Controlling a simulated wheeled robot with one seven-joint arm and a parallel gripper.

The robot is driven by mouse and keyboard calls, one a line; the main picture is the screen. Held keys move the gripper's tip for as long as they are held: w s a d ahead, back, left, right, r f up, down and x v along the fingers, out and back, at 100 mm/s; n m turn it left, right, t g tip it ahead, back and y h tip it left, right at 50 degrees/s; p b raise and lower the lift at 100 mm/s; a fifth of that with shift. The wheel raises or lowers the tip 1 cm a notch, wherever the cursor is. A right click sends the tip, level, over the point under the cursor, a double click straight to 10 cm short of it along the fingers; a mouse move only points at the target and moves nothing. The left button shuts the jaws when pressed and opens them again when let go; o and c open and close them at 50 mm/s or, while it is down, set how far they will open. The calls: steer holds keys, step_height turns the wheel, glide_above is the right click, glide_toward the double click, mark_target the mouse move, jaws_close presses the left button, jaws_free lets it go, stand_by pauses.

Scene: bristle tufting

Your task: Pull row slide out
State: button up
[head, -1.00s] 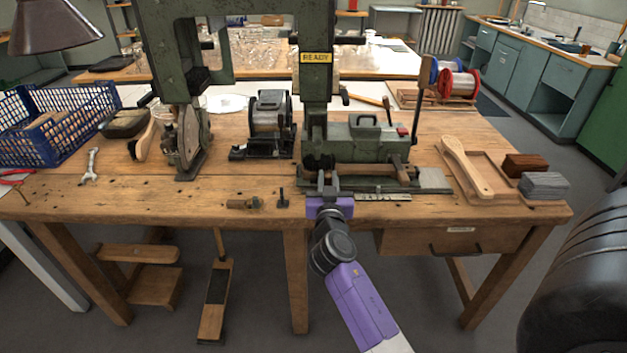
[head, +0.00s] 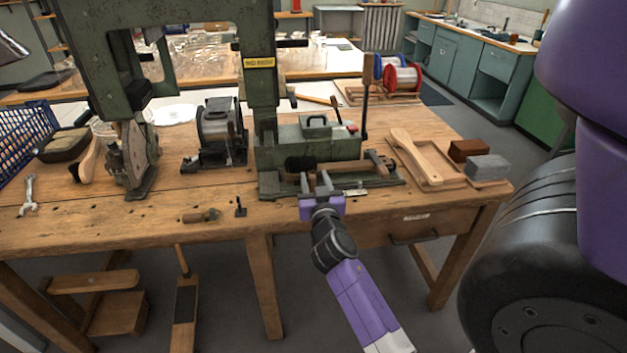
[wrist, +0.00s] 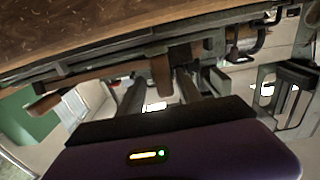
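The green tufting machine (head: 310,139) stands at the front middle of the workbench. A wooden brush piece (head: 345,170) lies across its front, with a black tuft (head: 300,163) at its left end. The brown wood also shows in the wrist view (wrist: 90,88). I cannot tell for sure which machine part is the row slide. My gripper (head: 316,182) is at the machine's front edge, just right of the black tuft. Its two fingers stand apart, and nothing is clearly seen between them in the wrist view (wrist: 160,90). Whether they touch the machine is unclear.
A flat metal strip (head: 356,192) lies right of my gripper. A wooden tray (head: 425,165) with a paddle lies right of the machine, near brown (head: 468,151) and grey (head: 487,167) blocks. A small tool (head: 201,216) and a peg (head: 240,207) are to the left.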

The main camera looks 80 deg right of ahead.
steer(key=b+v, duration=0.2)
steer(key=v, duration=0.6)
steer(key=shift+d, duration=0.1)
stand_by(0.5)
